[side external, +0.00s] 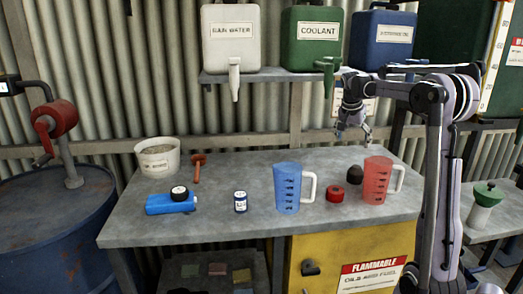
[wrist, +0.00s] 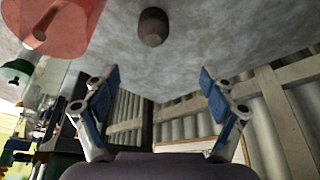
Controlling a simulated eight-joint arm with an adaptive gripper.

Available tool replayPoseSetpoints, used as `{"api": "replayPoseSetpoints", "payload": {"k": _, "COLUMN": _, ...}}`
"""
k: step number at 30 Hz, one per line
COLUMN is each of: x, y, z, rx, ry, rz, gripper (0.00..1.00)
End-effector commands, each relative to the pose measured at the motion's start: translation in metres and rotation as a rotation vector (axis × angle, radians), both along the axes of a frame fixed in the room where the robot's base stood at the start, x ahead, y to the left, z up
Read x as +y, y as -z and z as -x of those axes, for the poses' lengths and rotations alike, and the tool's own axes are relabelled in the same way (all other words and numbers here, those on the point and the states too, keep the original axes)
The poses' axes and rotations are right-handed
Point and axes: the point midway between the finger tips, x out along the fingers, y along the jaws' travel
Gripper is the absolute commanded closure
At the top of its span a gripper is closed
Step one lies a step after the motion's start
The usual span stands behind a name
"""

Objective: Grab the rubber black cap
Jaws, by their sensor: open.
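A small dark, rounded black cap (side external: 354,175) sits on the grey bench between the red cap and the red jug. In the wrist view, the black cap (wrist: 152,27) is at the top centre, beyond my fingertips and apart from them. My gripper (side external: 354,136) is above the back of the bench, higher than the cap. In the wrist view, my gripper (wrist: 160,75) has its two blue-padded fingers spread wide with nothing between them.
The red measuring jug (side external: 377,182) stands just right of the cap, and a red cap (side external: 335,193) lies to its left. A blue jug (side external: 288,187) stands further left. Green (side external: 312,38) and white (side external: 231,38) containers sit on the shelf above.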

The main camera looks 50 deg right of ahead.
Motion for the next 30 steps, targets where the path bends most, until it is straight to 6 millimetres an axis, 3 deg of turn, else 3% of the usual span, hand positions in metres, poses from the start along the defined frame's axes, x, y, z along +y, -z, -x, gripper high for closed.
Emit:
{"api": "replayPoseSetpoints", "payload": {"k": 1, "x": -0.014, "y": 0.007, "z": 0.007, "rx": 0.003, "ry": 0.041, "rz": -0.001, "gripper": 0.16}}
{"api": "replayPoseSetpoints", "payload": {"k": 6, "x": -0.008, "y": 0.040, "z": 0.004, "rx": 0.003, "ry": 0.025, "rz": -0.001, "gripper": 0.16}}
{"api": "replayPoseSetpoints", "payload": {"k": 21, "x": -0.026, "y": 0.096, "z": 0.005, "rx": 0.001, "ry": 0.023, "rz": -0.001, "gripper": 0.16}}
{"api": "replayPoseSetpoints", "payload": {"k": 30, "x": -0.036, "y": 0.115, "z": 0.009, "rx": 0.002, "ry": 0.024, "rz": -0.001, "gripper": 0.16}}
